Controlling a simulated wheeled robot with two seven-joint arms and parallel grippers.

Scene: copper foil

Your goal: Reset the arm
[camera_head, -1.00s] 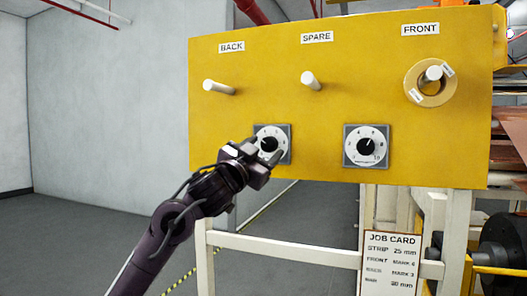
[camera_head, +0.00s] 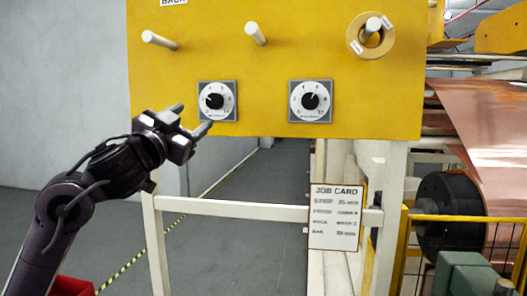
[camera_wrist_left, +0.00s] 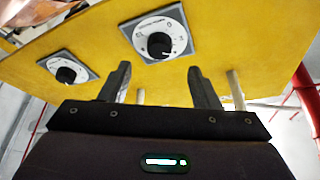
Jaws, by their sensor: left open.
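My left gripper (camera_head: 192,119) is open and empty in the head view, below and left of the left dial (camera_head: 216,101) on the yellow panel (camera_head: 275,65). Its fingers appear apart from the dial. In the left wrist view, the two spread fingers (camera_wrist_left: 160,85) point toward the panel, with the left dial (camera_wrist_left: 160,44) beyond them and the right dial (camera_wrist_left: 68,73) farther left. My right gripper is in neither view.
Three pegs stick out above the dials: a left peg (camera_head: 160,39), a middle peg (camera_head: 256,33) and a right peg carrying a tan ring (camera_head: 353,34). A job card (camera_head: 336,216) hangs below. Copper foil (camera_head: 485,115) and a black roller (camera_head: 448,205) are at right.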

